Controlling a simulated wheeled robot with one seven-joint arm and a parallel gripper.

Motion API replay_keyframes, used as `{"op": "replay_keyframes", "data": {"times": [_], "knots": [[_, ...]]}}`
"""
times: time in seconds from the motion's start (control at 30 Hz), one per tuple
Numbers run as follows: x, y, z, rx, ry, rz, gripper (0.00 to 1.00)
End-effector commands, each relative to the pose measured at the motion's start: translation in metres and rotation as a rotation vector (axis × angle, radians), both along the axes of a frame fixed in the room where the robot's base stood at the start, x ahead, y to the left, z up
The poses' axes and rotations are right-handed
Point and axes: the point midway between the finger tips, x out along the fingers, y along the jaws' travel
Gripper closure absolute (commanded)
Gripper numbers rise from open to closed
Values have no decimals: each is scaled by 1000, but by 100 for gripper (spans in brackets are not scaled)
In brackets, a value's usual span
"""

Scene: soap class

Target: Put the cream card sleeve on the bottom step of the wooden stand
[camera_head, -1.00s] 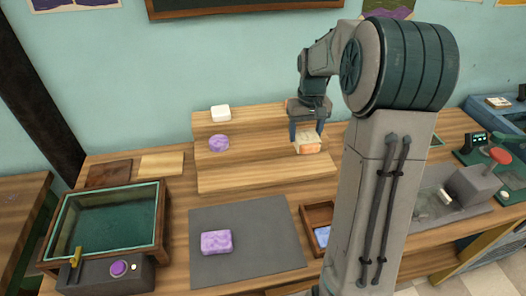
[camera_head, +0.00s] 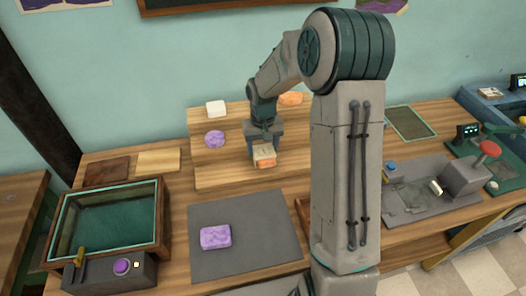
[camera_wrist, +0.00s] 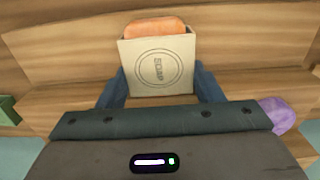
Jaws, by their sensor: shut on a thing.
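My gripper (camera_head: 264,149) is shut on the cream card sleeve (camera_head: 262,150), which has an orange soap bar in it. In the wrist view the sleeve (camera_wrist: 158,68) sits between the two blue fingers, its round "SOAP" print facing the camera and the orange soap (camera_wrist: 155,27) showing at its open end. The wooden stand (camera_head: 215,180) has three steps against the back wall. The sleeve is over the front part of the stand, by the bottom step. I cannot tell whether it touches the wood.
A white soap (camera_head: 216,108) and an orange soap (camera_head: 290,98) are on the top step. A purple round soap (camera_head: 215,139) is on the middle step. A purple bar (camera_head: 215,237) lies on the grey mat (camera_head: 265,220). The bottom step's left part is clear.

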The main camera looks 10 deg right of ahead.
Motion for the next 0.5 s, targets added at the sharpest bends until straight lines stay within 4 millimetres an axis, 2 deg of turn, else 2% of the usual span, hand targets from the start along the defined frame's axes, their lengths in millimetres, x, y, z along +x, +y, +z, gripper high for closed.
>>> {"op": "replay_keyframes", "data": {"times": [0.1,0.2,0.5], "knots": [[-1,0,-17,0,4,2,61],[0,0,-25,0,3,1,61],[0,0,-28,0,0,1,61]]}}
